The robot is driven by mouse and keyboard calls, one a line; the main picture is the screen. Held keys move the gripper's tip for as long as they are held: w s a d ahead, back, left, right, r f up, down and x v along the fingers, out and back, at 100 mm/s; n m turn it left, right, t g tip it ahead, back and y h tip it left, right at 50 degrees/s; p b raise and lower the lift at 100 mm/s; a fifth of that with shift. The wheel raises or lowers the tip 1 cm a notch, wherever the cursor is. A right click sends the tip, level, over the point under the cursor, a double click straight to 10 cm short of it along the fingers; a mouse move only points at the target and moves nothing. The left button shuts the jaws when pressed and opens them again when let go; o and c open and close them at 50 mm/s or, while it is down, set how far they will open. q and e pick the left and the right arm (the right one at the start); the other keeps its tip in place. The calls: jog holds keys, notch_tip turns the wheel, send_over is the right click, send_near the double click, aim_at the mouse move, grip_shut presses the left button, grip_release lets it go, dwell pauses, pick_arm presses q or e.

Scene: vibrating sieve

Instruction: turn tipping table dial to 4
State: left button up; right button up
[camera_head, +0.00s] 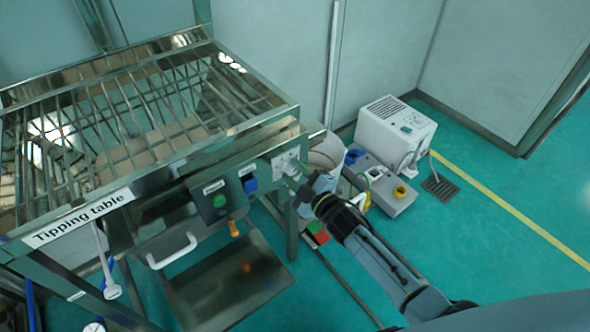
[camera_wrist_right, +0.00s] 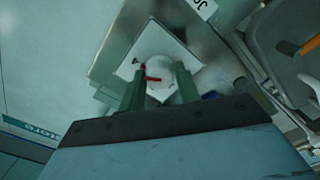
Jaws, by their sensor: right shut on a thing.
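The tipping table (camera_head: 85,218) is a metal frame with a barred top and a name label on its front rail. Its dial plate (camera_head: 284,161) is on the right end of the front rail, and my right gripper (camera_head: 296,178) is at it. In the right wrist view, the pale round dial (camera_wrist_right: 160,76) sits on a tilted white plate (camera_wrist_right: 150,42) with a red mark near it. My right gripper's fingers (camera_wrist_right: 158,88) are on both sides of the dial, shut on it. The numbers on the plate are too small to read. My left gripper is not in view.
Beside the dial are a blue switch (camera_head: 250,184) and a box with a green button (camera_head: 219,200). A white handle (camera_head: 173,251) and a metal tray (camera_head: 225,280) are lower down. A white machine (camera_head: 395,135) and a grey unit (camera_head: 388,190) stand on the floor to the right.

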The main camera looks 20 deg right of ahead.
jog(key=shift+m, duration=0.5)
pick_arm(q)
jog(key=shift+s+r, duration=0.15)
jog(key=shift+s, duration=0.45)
pick_arm(e)
jog(key=shift+m, duration=0.3)
jog(key=o, duration=1)
jog(key=shift+c, duration=0.2)
pick_arm(q)
jog(key=shift+p, duration=0.3)
pick_arm(e)
jog(key=shift+s, duration=0.1)
